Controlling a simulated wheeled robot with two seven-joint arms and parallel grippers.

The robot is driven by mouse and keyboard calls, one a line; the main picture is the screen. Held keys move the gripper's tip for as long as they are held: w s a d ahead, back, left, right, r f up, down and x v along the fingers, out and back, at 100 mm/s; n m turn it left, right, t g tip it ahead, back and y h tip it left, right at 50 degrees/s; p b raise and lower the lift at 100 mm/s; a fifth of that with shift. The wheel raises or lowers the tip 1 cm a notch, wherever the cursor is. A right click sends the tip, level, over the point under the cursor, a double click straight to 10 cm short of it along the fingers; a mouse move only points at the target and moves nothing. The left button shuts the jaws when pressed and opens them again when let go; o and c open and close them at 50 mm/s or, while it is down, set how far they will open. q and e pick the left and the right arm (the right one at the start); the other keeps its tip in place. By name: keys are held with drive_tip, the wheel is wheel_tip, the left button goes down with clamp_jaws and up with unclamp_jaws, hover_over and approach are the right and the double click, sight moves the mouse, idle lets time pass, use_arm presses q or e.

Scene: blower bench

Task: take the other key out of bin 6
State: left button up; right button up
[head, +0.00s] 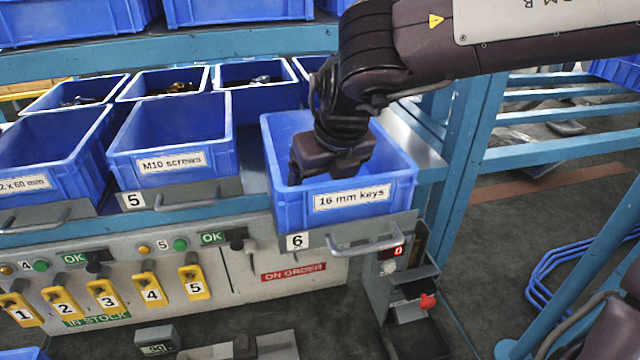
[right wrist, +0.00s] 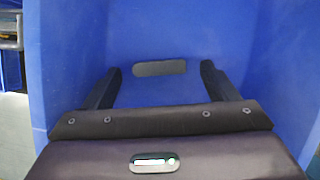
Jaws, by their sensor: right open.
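Bin 6 (head: 395,185) is a blue bin labelled "16 mm keys", pulled out at the right end of the bench's row. My right gripper (head: 328,168) reaches down into it from above; its fingertips are hidden in the head view. In the right wrist view the gripper is open. No other key shows. My left gripper is not in view.
A bin labelled "M10 screws" (head: 172,162) stands left of bin 6. A bar handle (head: 365,242) sits below bin 6, near a small red display (head: 398,251) reading 0. A blue frame post (head: 468,165) stands to the right. Several yellow numbered tags hang on the front panel.

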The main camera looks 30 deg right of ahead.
drive_tip(key=shift+w+f, duration=0.2)
drive_tip(key=shift+f, duration=0.15)
drive_tip(key=shift+s+a, duration=0.1)
drive_tip(key=shift+c, duration=0.6)
drive_tip(key=c, duration=0.9)
drive_tip(key=shift+r, duration=0.1)
drive_tip(key=shift+c, duration=0.5)
drive_tip(key=shift+r, duration=0.1)
